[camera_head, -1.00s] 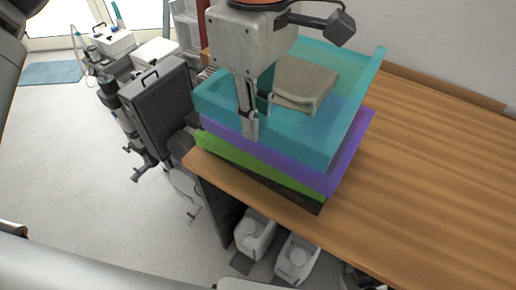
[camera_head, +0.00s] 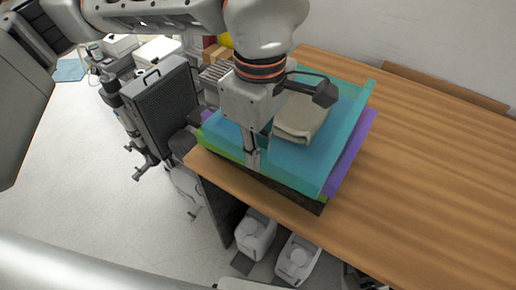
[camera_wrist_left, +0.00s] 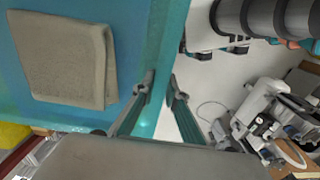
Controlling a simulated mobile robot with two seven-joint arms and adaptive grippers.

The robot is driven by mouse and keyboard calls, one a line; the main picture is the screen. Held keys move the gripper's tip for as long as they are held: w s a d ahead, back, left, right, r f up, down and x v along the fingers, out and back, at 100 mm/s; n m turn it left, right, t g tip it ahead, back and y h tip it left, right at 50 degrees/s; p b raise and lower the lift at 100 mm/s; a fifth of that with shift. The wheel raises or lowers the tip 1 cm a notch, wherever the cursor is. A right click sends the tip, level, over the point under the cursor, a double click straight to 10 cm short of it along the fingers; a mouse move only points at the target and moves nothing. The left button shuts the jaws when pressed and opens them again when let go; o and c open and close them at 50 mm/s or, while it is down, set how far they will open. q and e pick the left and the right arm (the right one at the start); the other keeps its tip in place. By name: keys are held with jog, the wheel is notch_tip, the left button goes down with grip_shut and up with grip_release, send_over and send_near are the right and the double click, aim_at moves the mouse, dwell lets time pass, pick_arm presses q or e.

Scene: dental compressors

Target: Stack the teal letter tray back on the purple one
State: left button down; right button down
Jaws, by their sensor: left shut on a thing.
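The teal letter tray (camera_head: 345,115) is at the top of the stack on the wooden table, with a folded beige cloth (camera_head: 303,112) in it. My left gripper (camera_head: 251,162) is shut on the tray's front wall; in the left wrist view its fingers (camera_wrist_left: 162,84) straddle the teal edge. The purple tray (camera_head: 352,145) shows as a strip along the right and a bit at the left corner. The teal tray sits offset toward the front, hiding purple's front. Whether they touch is unclear. A green tray (camera_head: 226,150) and a dark one (camera_head: 300,197) lie below.
The stack stands at the table's (camera_head: 430,170) front left corner. The table is clear to the right. A black case (camera_head: 162,100) and equipment stand left of it; white containers (camera_head: 297,260) stand on the floor below the front edge.

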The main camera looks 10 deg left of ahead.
pick_arm(q)
jog(key=c, duration=2)
grip_release()
jog(key=shift+c, duration=0.2)
jog(key=shift+r, duration=0.1)
notch_tip(320, 180, up, 12)
jog(key=shift+p, duration=0.3)
